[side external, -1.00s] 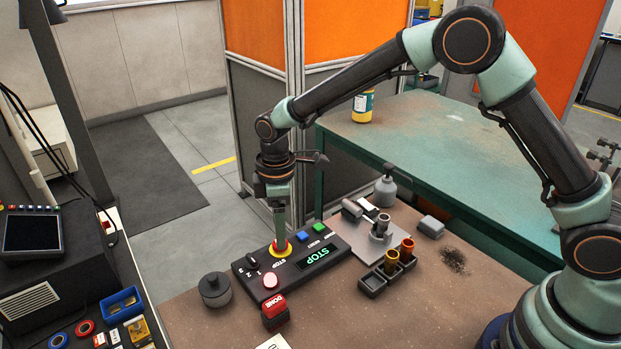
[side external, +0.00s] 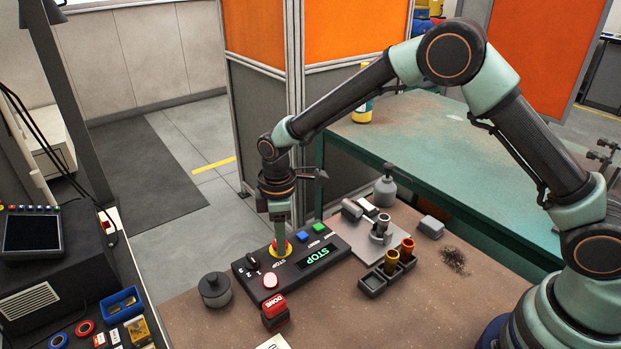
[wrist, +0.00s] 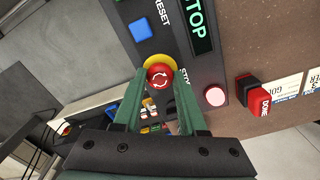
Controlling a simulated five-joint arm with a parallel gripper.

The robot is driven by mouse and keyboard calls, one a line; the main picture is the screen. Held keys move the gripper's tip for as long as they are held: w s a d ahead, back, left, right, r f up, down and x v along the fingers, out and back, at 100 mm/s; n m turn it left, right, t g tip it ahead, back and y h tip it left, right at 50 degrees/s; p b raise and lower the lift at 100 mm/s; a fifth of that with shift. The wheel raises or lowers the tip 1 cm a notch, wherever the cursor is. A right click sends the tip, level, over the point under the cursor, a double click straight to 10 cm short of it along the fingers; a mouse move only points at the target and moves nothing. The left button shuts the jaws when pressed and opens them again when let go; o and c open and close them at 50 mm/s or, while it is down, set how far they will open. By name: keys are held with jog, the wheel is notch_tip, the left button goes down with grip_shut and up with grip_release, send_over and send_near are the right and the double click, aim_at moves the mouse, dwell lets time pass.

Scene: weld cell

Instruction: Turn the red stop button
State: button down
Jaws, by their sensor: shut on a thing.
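The red stop button (side external: 279,247) sits on a yellow ring on the dark control panel (side external: 325,262). It also shows in the wrist view (wrist: 159,77), with white curved arrows on its cap. My gripper (side external: 280,238) points straight down at it from above. In the wrist view, the two green fingertips (wrist: 160,84) stand on either side of the red cap, and the gripper is shut on it. In the side view the fingers partly hide the button. The panel's green display (wrist: 199,28) reads STOP.
The panel also has a blue button (side external: 302,236), a green button (side external: 318,227), a pale pink button (side external: 270,280) and a black selector (side external: 252,258). A red DONE button (side external: 273,306) stands in front. A grey pot (side external: 215,289) is to the left, small parts holders (side external: 387,277) to the right.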

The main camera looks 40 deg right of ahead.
jog(key=shift+m, duration=0.3)
jog(key=shift+s+a+m, duration=0.1)
jog(key=shift+m, duration=3.1)
jog(key=shift+c, duration=2.2)
grip_release()
jog(key=shift+r, duration=0.1)
